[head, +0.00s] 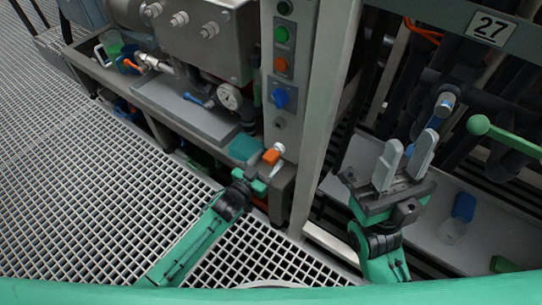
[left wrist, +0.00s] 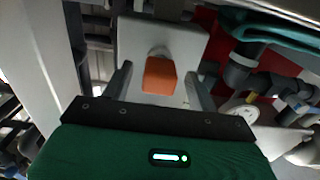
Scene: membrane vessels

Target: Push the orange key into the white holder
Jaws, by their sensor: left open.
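The orange key (head: 270,157) is at the white holder (head: 279,147) on the lower end of the grey control panel. In the left wrist view the orange key (left wrist: 160,76) shows as a block in front of the round white holder (left wrist: 158,51), hiding its lower part; how deep it sits I cannot tell. My left gripper (head: 265,173) is open at the key. In the left wrist view its fingers (left wrist: 160,88) stand on both sides of the key with gaps. My right gripper (head: 406,160) is open and empty, away to the right.
A pressure gauge (head: 229,96) is to the left. A grey post (head: 322,110) stands between my grippers. A green-handled lever (head: 479,125) is right of my right gripper.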

